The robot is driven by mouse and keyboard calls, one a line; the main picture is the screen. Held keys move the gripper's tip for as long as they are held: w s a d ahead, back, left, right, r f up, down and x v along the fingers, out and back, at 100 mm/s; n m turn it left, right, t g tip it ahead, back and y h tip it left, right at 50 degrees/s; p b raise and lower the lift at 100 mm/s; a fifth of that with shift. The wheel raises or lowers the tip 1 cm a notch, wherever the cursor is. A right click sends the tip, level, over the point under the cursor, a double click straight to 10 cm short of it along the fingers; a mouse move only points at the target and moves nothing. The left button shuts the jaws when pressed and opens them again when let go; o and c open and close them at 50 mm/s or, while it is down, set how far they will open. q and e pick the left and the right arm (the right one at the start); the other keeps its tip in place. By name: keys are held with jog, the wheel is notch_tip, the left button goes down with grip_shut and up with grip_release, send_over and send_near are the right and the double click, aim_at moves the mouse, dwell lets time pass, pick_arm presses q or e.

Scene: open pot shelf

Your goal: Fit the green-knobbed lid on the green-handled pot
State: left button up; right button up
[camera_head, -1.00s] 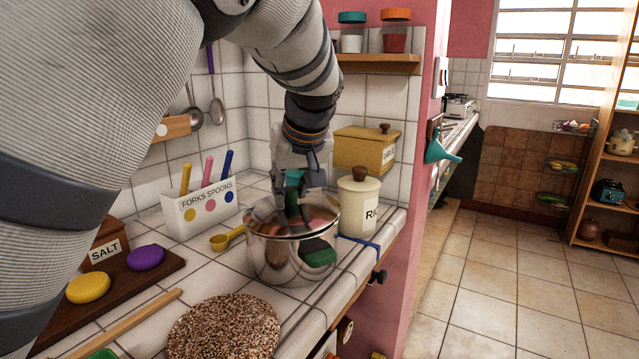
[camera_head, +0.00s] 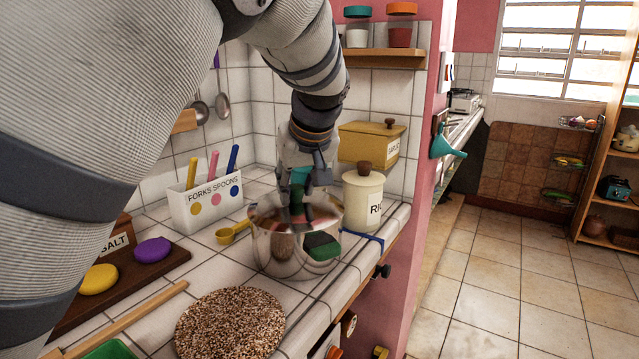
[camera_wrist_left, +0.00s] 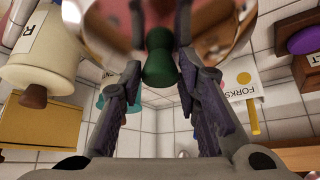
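The shiny steel pot (camera_head: 270,248) stands on the tiled counter, with a dark green handle (camera_head: 322,245) facing front right. A shiny lid lies over its mouth; its exact seating on the rim is hard to see. The green knob (camera_head: 297,198) stands upright on top; the left wrist view shows the knob (camera_wrist_left: 159,55) and part of the reflective lid (camera_wrist_left: 100,22). My left gripper (camera_head: 302,182) is directly above the pot, pointing down. Its fingers (camera_wrist_left: 160,62) are apart on either side of the knob, with small gaps visible. My right gripper is out of view.
The cream rice jar (camera_head: 361,205) stands close right of the pot. Behind are the garlic box (camera_head: 365,148) and a forks-and-spoons holder (camera_head: 207,205). A yellow scoop (camera_head: 232,233) is left of the pot; a speckled round mat (camera_head: 230,322) lies bare in front.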

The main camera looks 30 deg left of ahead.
pick_arm(q)
jog(key=shift+o, duration=1.2)
jog(key=shift+f, duration=0.1)
jog(key=v, duration=1.2)
jog(key=shift+w, duration=0.15)
